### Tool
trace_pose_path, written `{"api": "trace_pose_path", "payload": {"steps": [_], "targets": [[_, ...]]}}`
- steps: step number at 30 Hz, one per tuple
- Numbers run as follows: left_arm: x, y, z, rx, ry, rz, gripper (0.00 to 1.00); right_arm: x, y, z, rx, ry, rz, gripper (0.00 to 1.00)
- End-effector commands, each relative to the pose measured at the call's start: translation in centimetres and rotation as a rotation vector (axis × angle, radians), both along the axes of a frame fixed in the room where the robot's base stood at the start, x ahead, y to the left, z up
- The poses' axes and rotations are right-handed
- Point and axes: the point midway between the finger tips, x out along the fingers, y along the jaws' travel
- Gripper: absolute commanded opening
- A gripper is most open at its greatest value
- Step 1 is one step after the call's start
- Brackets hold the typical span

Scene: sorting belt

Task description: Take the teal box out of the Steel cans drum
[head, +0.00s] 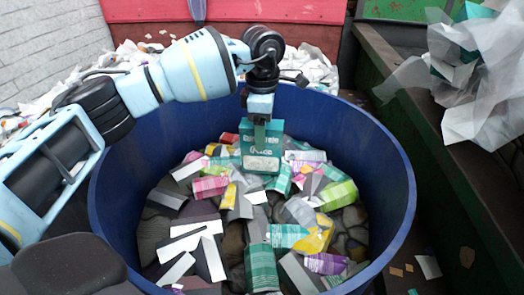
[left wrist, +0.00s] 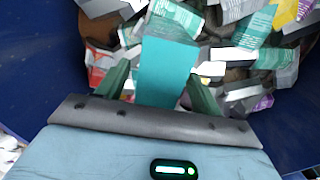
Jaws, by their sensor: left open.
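The blue drum (head: 403,190) stands in the middle of the head view, full of crumpled cartons; no label shows on it. The teal box (head: 262,158) stands roughly upright among the cartons towards the drum's far side. My right gripper is not in view.
Cartons, some grey, green, pink and yellow (head: 318,236), surround the teal box. The drum's wall (left wrist: 35,60) is close to the gripper. A belt with a dark green side (head: 425,130) runs along the right, with clear plastic (head: 480,100) over it. Scrap paper lies behind.

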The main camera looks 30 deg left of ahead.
Motion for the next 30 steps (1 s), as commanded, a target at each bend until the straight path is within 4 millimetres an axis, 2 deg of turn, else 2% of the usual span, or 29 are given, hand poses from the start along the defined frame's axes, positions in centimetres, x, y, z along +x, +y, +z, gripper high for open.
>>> {"api": "trace_pose_path", "payload": {"steps": [7,15,26,30], "targets": [[0.0,0.1,-3.6,0.001,0.003,0.0,0.66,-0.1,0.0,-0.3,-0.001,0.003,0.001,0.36],[0.0,0.1,-4.1,0.002,0.001,0.0,0.66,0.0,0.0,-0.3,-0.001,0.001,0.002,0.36],[0.0,0.1,-4.0,0.001,0.002,0.0,0.21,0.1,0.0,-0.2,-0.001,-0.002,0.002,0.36],[0.0,0.1,-4.0,0.001,0.002,0.0,0.19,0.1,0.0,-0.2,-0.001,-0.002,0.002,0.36]]}}
